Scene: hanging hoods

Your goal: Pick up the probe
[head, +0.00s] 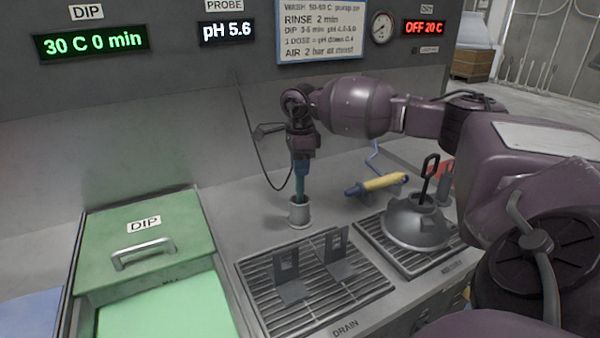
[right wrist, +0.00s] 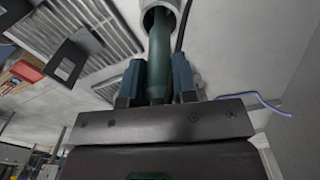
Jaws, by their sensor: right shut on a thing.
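The probe (right wrist: 159,55) is a dark green-teal rod. In the right wrist view it stands between the fingers of my right gripper (right wrist: 160,82), and its far end is inside a pale round cup. My right gripper (head: 301,166) is shut on the probe in the head view, above the grey cup (head: 299,213). The probe is upright, with its lower end in the cup, so its tip is hidden. A thin black cable loops from the wall to the probe. My left gripper is not in view.
Left of the cup is a green DIP tank (head: 146,240) with a handled lid. In front is a drain grate (head: 315,290) with upright metal plates. To the right lie a yellow-handled tool (head: 383,183) and a grey dome-shaped hood (head: 418,224). The pH display (head: 228,31) reads 5.6.

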